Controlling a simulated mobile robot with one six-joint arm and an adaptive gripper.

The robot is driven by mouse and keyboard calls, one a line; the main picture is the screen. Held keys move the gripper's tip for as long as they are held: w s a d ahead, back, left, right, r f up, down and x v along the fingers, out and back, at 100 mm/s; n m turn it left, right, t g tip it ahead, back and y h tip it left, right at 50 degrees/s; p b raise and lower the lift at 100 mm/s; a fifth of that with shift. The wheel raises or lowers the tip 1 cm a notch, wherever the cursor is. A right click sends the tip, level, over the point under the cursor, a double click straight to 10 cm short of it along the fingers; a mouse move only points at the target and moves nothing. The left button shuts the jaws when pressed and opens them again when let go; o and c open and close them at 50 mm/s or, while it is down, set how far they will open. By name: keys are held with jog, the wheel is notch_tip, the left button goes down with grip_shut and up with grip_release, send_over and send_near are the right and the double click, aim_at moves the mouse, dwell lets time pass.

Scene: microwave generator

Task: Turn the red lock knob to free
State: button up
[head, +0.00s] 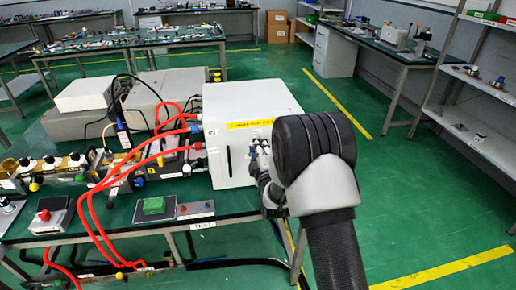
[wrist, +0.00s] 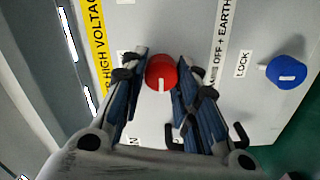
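The red knob (wrist: 161,72) is round with a pale mark at its lower edge and sits on the grey panel. My gripper (wrist: 162,66) has its two dark fingers on either side of the red knob. I cannot tell whether both fingertips touch it. A blue knob (wrist: 287,72) is on the panel to the right, next to a LOCK label (wrist: 242,63). In the head view my gripper (head: 260,152) is at the front of the white cabinet (head: 228,160); my arm hides part of the cabinet, and the red knob cannot be made out there.
A yellow HIGH VOLTAGE strip (wrist: 97,45) runs along the panel left of the fingers. Red hoses (head: 140,160) and black cables lead to the cabinet's left side. Open floor lies right of my arm.

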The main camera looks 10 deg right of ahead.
jog(key=o, duration=0.4)
jog(key=shift+s, duration=0.1)
jog(key=s, duration=1.2)
jog(key=shift+w, duration=0.1)
